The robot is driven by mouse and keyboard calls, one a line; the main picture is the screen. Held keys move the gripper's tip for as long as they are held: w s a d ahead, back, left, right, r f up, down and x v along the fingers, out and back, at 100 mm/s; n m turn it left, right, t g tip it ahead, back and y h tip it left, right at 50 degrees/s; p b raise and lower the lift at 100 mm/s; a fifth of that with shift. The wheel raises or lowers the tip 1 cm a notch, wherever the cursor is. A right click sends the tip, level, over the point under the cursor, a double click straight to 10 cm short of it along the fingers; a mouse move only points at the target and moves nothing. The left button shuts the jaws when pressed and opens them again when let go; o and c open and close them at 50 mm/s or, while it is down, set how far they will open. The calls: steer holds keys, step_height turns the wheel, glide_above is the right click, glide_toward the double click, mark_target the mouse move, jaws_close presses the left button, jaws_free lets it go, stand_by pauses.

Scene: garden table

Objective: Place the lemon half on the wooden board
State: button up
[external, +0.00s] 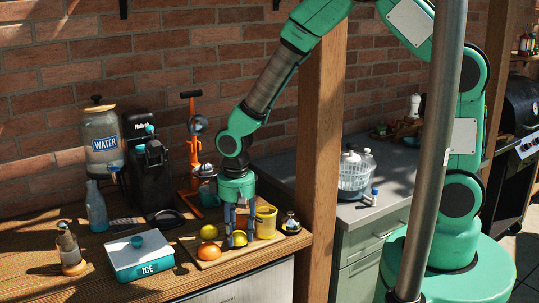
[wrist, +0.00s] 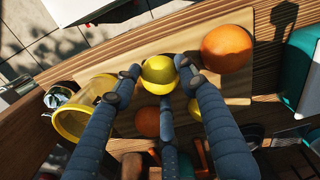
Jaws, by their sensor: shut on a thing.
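My gripper (external: 238,240) points straight down over the wooden board (external: 279,244). Its fingers are shut on a round yellow fruit, the lemon half (external: 240,238), at or just above the board's surface; I cannot tell if it touches. In the wrist view, the lemon half (wrist: 158,75) sits between the fingertips (wrist: 158,78), with the pale board (wrist: 190,30) below it. The fingers hide part of the board.
An orange (external: 209,253) and another yellow fruit (external: 209,232) lie left of my gripper. A yellow cup (external: 266,222) stands close on the right, with a small jar (external: 290,223) beyond. A white-and-teal ICE box (external: 139,257) stands to the left. An orange press (external: 193,150) stands behind.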

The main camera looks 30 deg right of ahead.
mark_target(238, 231)
steer(key=shift+f, duration=0.45)
steer(key=shift+f, duration=0.1)
steer(key=o, duration=1.2)
steer(key=shift+c, duration=0.2)
step_height(238, 231, up, 12)
steer(key=p, duration=0.1)
stand_by(0.3)
